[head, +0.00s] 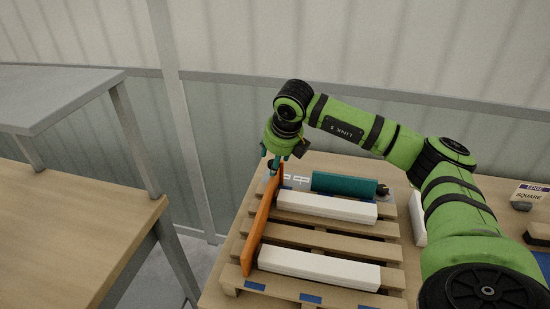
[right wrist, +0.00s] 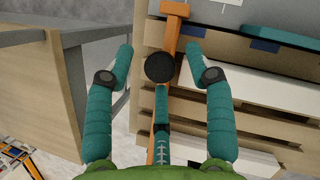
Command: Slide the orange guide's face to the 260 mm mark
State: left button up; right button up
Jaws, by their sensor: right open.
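The orange guide (head: 259,225) is a long upright board along the left side of the wooden pallet (head: 308,237). In the right wrist view the guide (right wrist: 171,30) runs between my fingers, with a round black knob (right wrist: 159,67) over it. My right gripper (head: 275,165) is at the guide's far end, pointing down. In the right wrist view the gripper (right wrist: 159,52) is open, with teal fingers spread on both sides of the guide and knob. I cannot tell whether any finger touches. No 260 mm mark is readable. My left gripper is not in view.
Two white bars (head: 318,268) lie across the pallet, right of the guide. A teal block (head: 345,184) with a dark end knob lies behind them. Blue patches (head: 311,299) show on the pallet. A wooden table (head: 70,225) stands left.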

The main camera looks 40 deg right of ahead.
jog(key=v, duration=1.2)
jog(key=shift+w+a, duration=0.1)
jog(key=shift+w, duration=0.05)
